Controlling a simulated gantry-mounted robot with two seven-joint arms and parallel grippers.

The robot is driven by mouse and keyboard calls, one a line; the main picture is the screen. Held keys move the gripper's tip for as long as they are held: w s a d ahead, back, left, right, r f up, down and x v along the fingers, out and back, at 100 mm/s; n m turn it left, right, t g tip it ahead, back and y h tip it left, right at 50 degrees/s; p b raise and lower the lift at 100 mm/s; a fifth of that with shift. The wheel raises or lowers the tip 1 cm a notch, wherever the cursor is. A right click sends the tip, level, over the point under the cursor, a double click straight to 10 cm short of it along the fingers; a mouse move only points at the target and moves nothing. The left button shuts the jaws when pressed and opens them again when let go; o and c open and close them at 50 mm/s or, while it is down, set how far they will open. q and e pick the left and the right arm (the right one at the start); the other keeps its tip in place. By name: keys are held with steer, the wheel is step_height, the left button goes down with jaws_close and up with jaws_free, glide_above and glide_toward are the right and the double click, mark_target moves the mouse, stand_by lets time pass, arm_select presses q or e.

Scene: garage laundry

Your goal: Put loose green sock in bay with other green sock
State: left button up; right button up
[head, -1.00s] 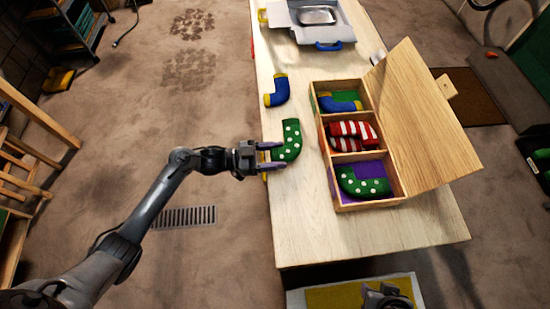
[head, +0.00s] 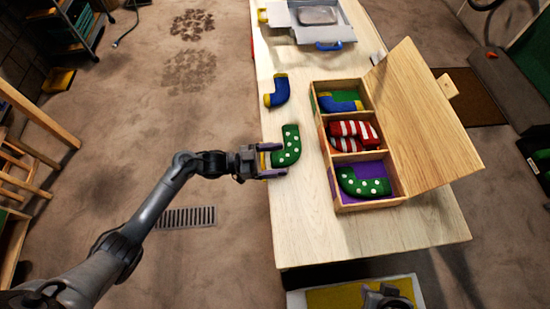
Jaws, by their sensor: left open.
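The loose green sock (head: 290,146) with white dots lies on the wooden table, left of the open divided box (head: 340,208). The other green dotted sock (head: 364,185) lies in the box's front bay, which has a purple floor. My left gripper (head: 272,161) is open at the left side of the loose sock, its fingers pointing right toward the sock's lower end. I cannot tell whether a finger touches the sock. My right gripper (head: 385,297) shows only partly at the bottom edge, and its fingers are not clear.
A blue sock (head: 277,91) with yellow ends lies farther back on the table. The middle bay holds red-and-white striped socks (head: 354,134); the back bay holds a blue sock (head: 341,104). The box's lid (head: 425,120) leans open to the right. The table front (head: 350,245) is clear.

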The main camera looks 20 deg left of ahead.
arm_select(q)
steer(key=shift+a, duration=0.1)
steer(key=shift+o, duration=0.3)
steer(key=v, duration=1)
steer(key=shift+a, duration=0.35)
